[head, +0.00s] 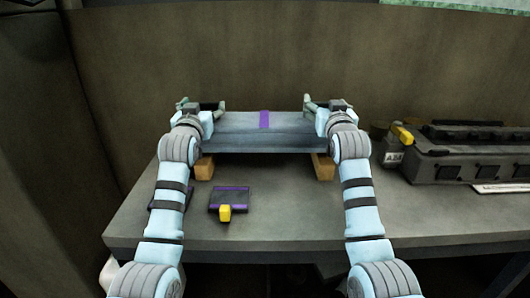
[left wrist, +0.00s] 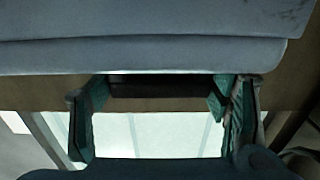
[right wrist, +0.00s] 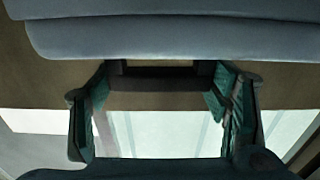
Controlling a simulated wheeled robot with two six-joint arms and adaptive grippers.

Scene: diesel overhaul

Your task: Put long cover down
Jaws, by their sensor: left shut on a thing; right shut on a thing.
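The long cover (head: 270,131) is a blue-grey slab with a purple stripe across its middle. It lies level across the back of the bench, above two wooden blocks (head: 204,168) (head: 323,167). I cannot tell whether it touches them. My left gripper (head: 208,107) is shut on its left end and my right gripper (head: 322,105) on its right end. The cover fills the top of the left wrist view (left wrist: 150,55) and the right wrist view (right wrist: 160,38). The fingers' contact with it is hidden there.
A small dark purple-edged block with a yellow tab (head: 226,212) lies on the bench (head: 290,205), with another dark piece (head: 168,198) partly behind my left arm. The front middle is clear.

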